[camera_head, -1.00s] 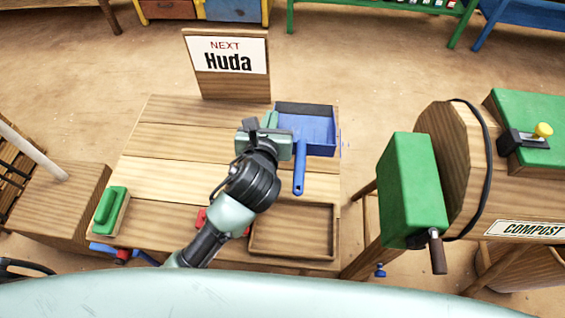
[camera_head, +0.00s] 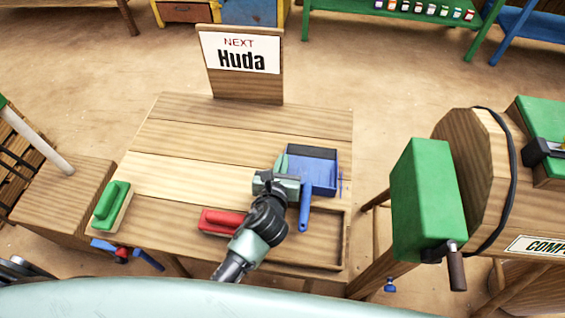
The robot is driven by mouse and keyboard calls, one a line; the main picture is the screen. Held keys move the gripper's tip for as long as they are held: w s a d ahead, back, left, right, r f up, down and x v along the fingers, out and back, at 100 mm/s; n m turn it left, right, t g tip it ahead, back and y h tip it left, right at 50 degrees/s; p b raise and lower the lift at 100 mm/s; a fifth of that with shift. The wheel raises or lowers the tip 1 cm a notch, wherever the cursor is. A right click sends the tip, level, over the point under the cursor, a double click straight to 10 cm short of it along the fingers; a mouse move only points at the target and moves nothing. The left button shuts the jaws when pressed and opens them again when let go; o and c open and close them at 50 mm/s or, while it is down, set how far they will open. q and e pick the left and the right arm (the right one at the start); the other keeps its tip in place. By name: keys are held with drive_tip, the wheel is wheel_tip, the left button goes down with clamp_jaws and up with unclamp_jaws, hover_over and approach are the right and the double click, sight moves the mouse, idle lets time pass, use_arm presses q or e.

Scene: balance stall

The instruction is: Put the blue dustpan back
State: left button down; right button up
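The blue dustpan (camera_head: 322,172) is over the right part of the wooden table (camera_head: 200,165), its handle (camera_head: 305,210) pointing towards me and overlapping the shallow wooden tray (camera_head: 347,238) at the front right. My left gripper (camera_head: 279,178) is at the dustpan's left side and appears shut on its edge; the fingertips are partly hidden. I cannot tell how high the pan is above the table. The tray's left part is hidden behind my arm. My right gripper is not in view.
A red-handled block (camera_head: 221,221) lies left of my arm, and a green-handled block (camera_head: 111,203) at the table's left edge. A sign reading "Huda" (camera_head: 240,53) stands at the back. A wooden drum with a green box (camera_head: 425,200) stands right. The table's middle is clear.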

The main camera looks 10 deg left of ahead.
use_arm(q)
drive_tip(key=shift+r, duration=0.1)
drive_tip(key=c, duration=2.1)
unclamp_jaws()
drive_tip(key=shift+f, duration=0.2)
drive_tip(key=o, duration=0.4)
drive_tip(key=shift+r, duration=0.15)
drive_tip(key=shift+s+r, duration=0.1)
drive_tip(key=shift+s, duration=0.15)
drive_tip(key=v, duration=1.1)
drive_tip(key=shift+s+r+p, duration=0.15)
drive_tip(key=shift+s+p, duration=0.1)
drive_tip(key=shift+p, duration=0.1)
